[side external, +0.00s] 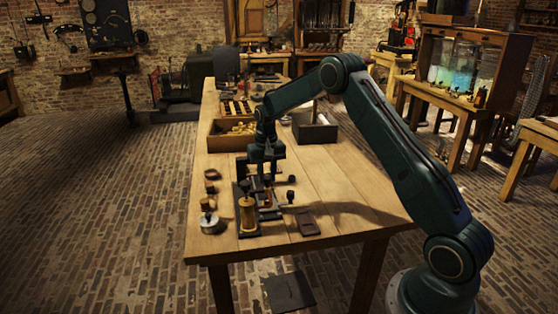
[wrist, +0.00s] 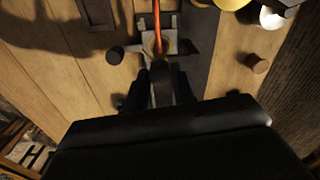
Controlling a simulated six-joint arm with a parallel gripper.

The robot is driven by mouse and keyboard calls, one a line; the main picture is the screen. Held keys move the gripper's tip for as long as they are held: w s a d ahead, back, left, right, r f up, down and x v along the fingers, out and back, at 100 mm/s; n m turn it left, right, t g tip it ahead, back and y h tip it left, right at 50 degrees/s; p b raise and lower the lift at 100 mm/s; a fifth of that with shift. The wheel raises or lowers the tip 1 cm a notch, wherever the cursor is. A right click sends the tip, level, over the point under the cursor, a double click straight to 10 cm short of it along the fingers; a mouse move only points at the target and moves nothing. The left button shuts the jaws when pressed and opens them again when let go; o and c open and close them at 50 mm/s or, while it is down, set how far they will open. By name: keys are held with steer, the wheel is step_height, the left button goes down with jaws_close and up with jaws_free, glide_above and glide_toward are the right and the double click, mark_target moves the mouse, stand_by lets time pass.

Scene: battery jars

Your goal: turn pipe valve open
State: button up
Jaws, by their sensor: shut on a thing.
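The pipe valve (wrist: 168,45) shows in the wrist view as a grey metal piece with a thin orange-red bar running up from it. In the side view it is small and dark, on the bench below my gripper (side external: 266,181). In the wrist view my gripper (wrist: 160,92) has its dark fingers on either side of a grey upright part, which looks like the valve's handle, and is shut on it. The exact contact and the handle's angle are hard to make out.
A brass cylinder (side external: 248,214) stands on a dark base left of my gripper. A round metal piece with a knob (side external: 211,222) is near the bench's left edge. A dark flat tray (side external: 308,224) lies to the right.

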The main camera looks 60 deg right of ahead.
mark_target(267, 177)
steer(key=m, duration=0.4)
steer(key=shift+m, duration=2.3)
steer(key=o, duration=1)
steer(key=shift+r, duration=0.15)
step_height(267, 177, up, 14)
steer(key=shift+f, duration=0.2)
